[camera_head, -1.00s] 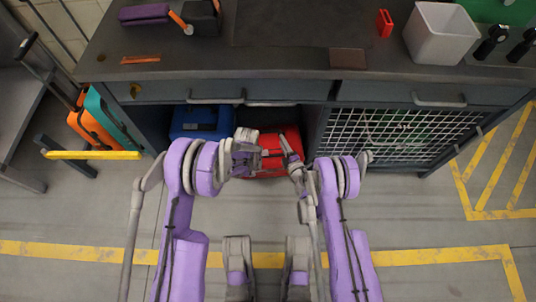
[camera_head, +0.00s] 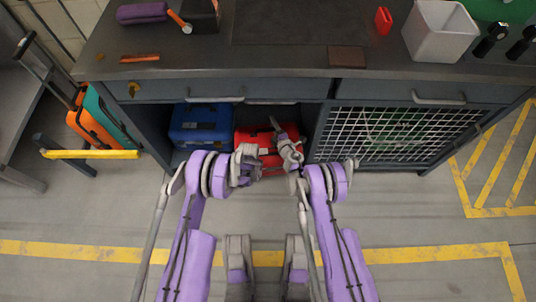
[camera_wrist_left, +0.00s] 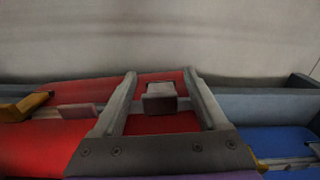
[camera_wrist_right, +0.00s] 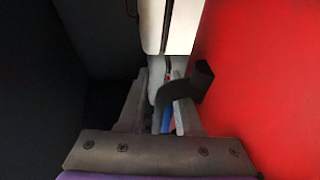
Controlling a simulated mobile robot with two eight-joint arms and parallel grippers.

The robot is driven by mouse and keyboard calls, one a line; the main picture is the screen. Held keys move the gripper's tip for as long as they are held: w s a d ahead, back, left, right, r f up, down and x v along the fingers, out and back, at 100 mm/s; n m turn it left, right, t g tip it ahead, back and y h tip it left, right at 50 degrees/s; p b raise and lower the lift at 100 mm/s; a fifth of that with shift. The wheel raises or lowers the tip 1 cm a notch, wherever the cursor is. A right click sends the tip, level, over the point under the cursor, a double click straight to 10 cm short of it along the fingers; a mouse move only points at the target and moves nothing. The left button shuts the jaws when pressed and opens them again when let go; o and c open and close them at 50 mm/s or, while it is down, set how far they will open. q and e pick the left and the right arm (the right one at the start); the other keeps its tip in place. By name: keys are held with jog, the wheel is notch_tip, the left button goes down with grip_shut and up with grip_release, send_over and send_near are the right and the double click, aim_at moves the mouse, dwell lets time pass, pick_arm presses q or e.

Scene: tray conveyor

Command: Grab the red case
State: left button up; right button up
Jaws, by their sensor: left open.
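The red case (camera_head: 253,139) lies on the low shelf under the workbench, in the head view's middle. My left gripper (camera_head: 262,172) is at its front, partly hidden by my arm. In the left wrist view its open fingers (camera_wrist_left: 160,85) straddle a small grey latch-like part on the red case (camera_wrist_left: 40,145), with no clear grip. My right gripper (camera_head: 281,130) is over the case's right part. In the right wrist view its fingers (camera_wrist_right: 160,90) are apart, beside the red surface (camera_wrist_right: 265,80). A black curved part shows near them; contact is unclear.
A blue case (camera_head: 200,122) stands just left of the red one on the shelf. The cabinet with a mesh door (camera_head: 400,135) closes off the right side. The workbench top (camera_head: 240,62) overhangs the shelf. Orange and teal cases (camera_head: 98,120) stand at far left.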

pick_arm(q)
jog(key=c, duration=0.6)
pick_arm(e)
grip_shut()
pick_arm(q)
grip_shut()
dwell(0.6)
